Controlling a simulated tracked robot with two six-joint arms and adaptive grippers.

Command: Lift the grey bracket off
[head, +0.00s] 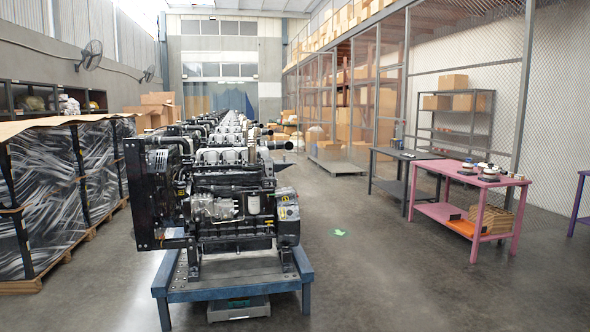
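A black diesel engine (228,184) with light grey parts on top and on its side stands on a blue stand (234,291) at the centre left of the head view. I cannot single out the grey bracket on the engine at this distance. Neither of my grippers shows in the head view.
A pink table (482,178) with small parts stands at right, a dark grey table (404,156) behind it. Plastic-wrapped crates (62,192) line the left. More engines recede behind the first. The floor (370,270) between the stand and the pink table is clear.

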